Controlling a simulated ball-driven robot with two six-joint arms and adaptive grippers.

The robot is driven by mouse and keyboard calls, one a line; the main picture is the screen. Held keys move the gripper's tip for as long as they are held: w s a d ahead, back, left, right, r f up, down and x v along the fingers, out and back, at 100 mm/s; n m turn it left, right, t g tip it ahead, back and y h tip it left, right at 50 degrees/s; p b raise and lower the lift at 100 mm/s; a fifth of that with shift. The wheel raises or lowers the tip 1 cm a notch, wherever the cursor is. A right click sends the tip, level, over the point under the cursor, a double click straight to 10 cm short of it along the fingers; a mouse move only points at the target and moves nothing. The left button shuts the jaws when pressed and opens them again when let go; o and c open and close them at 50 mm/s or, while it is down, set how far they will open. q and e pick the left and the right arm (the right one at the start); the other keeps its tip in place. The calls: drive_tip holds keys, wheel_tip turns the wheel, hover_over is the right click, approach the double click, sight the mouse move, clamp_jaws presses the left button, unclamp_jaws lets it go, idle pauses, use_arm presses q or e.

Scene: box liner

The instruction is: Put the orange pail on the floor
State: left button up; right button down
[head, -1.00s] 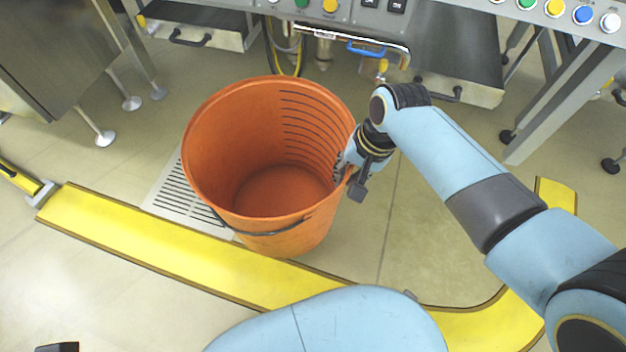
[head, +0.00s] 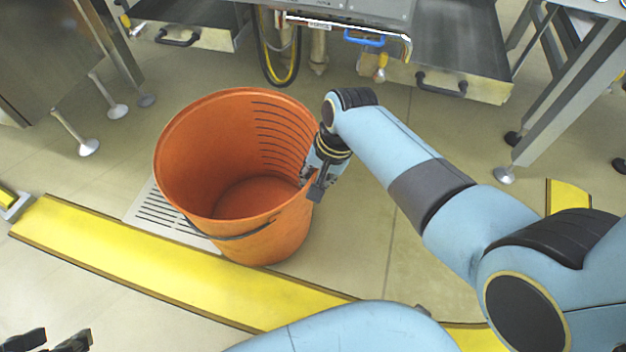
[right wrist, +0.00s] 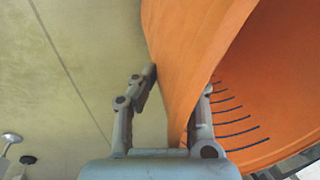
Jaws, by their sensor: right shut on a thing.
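The orange pail (head: 285,235) stands upright in the middle of the head view, empty, with black level marks inside and a dark handle at its front. It overlaps the floor grate and the edge of the yellow strip; whether its base touches the floor I cannot tell. My right gripper (head: 308,180) is shut on the pail's wall at its right side. In the right wrist view the gripper (right wrist: 180,85) has one finger outside and one inside the pail wall (right wrist: 178,60). My left gripper (head: 58,342) shows at the lower left corner, fingers apart and empty.
A yellow floor strip (head: 120,252) runs in front of the pail, beside a slotted floor grate (head: 165,215). A metal cabinet (head: 45,60) stands at the left, and a machine with hoses and trays (head: 455,60) at the back. Open floor (head: 370,225) lies right of the pail.

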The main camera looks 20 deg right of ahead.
use_arm(q)
drive_tip(key=shift+f, duration=0.15)
use_arm(e)
drive_tip(key=shift+w+f, duration=0.1)
drive_tip(key=shift+w, duration=0.05)
drive_tip(key=c, duration=1.5)
unclamp_jaws()
